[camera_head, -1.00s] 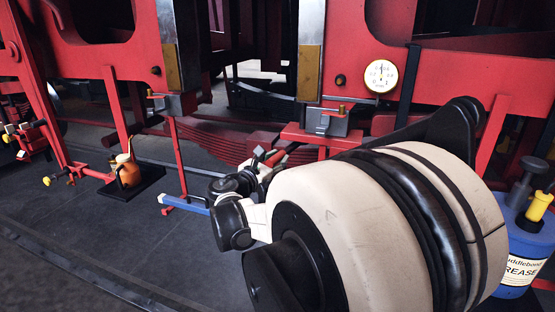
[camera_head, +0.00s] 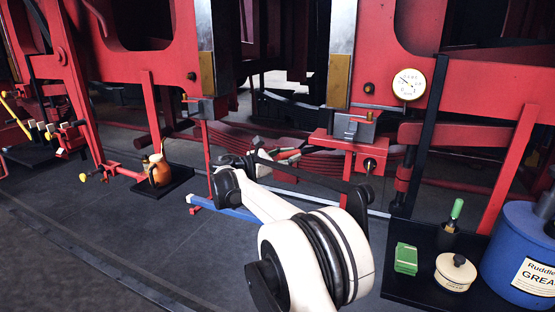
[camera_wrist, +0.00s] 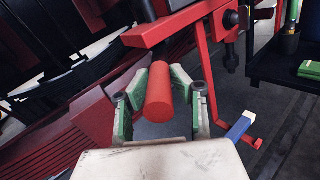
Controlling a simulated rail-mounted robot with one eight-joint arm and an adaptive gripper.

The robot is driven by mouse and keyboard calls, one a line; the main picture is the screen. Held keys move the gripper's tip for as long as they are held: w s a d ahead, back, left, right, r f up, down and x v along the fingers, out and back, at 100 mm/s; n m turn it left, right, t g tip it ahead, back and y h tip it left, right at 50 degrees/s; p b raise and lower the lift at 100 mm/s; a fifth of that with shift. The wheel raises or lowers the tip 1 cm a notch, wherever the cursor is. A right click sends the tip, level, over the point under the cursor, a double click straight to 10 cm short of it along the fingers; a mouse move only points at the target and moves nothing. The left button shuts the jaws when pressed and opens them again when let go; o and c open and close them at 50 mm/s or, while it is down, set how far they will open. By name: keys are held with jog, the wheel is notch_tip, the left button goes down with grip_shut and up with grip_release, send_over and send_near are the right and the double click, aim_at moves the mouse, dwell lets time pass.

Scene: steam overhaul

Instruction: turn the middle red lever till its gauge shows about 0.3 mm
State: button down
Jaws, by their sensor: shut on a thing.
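The red lever's round handle (camera_wrist: 159,94) sits between the green-padded fingers of my gripper (camera_wrist: 160,76) in the wrist view; the gripper is shut on it. The handle's far end runs up toward a red bracket. In the head view my gripper is small, low in front of the frame, and its hold is mostly hidden by my arm. The white round gauge (camera_head: 409,84) is on the red frame at the upper right. Its needle seems to point up and left; the numbers are too small to read.
A grey block (camera_head: 353,127) sits on a red bracket beside the arm. A blue-ended bar (camera_head: 232,212) lies low near the gripper. A dark tray at the right holds a green box (camera_head: 406,258), a cream pot (camera_head: 455,272) and a blue grease tub (camera_head: 522,250). An orange oil can (camera_head: 158,172) stands left.

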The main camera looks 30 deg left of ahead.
dwell(0.3)
jog(key=c, duration=1.5)
grip_release()
jog(key=v, duration=1.2)
jog(key=shift+a, duration=0.1)
